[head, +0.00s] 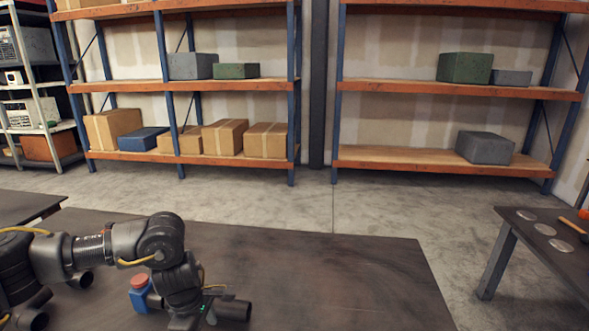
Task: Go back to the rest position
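My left arm comes in from the left, low over the dark table (330,270). Its gripper (195,318) points down at the lower edge of the picture; the fingertips are cut off or hidden, so I cannot tell whether it is open. A dark cylindrical piece, seemingly a pipe end (235,311), shows just right of the gripper. A blue part with a red round top (139,291) shows left of it, partly behind the arm. More dark cylindrical pieces (82,281) show at the lower left. I cannot tell how these pieces connect. My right gripper is out of view.
The table's right part is bare. A second table (520,232) at the right carries several flat round discs and an orange-handled tool (572,225). Shelving racks (190,85) with boxes and blocks stand along the back wall. Grey floor (350,205) lies clear between.

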